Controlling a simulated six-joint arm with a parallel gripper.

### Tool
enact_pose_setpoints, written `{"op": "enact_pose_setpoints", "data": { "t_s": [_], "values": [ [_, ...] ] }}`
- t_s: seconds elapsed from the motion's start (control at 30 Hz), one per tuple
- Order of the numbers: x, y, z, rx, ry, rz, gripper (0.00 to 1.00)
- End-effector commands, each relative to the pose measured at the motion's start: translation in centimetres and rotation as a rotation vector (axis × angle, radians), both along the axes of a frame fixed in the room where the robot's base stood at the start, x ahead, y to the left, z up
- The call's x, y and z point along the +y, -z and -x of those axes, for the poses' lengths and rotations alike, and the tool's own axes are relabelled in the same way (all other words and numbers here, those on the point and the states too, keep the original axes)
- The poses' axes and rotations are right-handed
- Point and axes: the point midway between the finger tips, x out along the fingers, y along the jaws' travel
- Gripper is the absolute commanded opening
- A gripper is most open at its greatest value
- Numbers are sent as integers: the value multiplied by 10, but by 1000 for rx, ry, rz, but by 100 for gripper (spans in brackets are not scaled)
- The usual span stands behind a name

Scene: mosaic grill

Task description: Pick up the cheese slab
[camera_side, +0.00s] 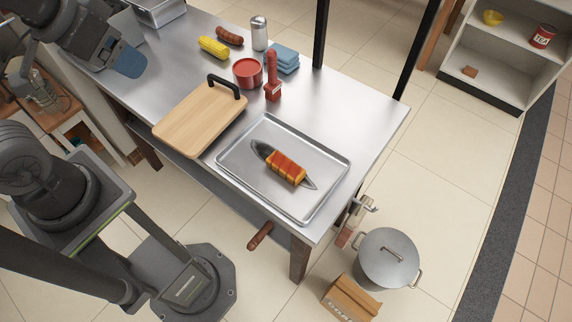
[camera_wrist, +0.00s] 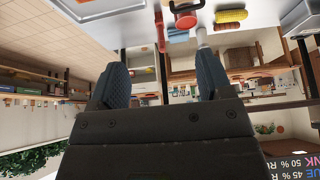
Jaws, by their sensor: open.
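An orange-yellow block with reddish bands on top (camera_side: 286,168), which looks like the cheese slab, lies on a dark pointed item, perhaps a fish, in the metal tray (camera_side: 228,158). I cannot tell for sure that it is cheese. My gripper (camera_side: 126,60) is at the upper left in the side view, far from the tray and beyond the cutting board. In the wrist view my gripper (camera_wrist: 164,82) has its two dark fingers wide apart with nothing between them.
A cutting board (camera_side: 195,118) with a black handle lies beside the tray. The table's right end is clear.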

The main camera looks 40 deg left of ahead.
Motion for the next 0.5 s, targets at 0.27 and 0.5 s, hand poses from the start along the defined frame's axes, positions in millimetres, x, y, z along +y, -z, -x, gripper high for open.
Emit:
{"op": "enact_pose_setpoints", "data": {
  "t_s": [0.27, 0.5],
  "values": [
    [-10, -5, -18, 64, 119, -53, 72],
    [-52, -2, -71, 232, 477, -216, 72]
  ]
}}
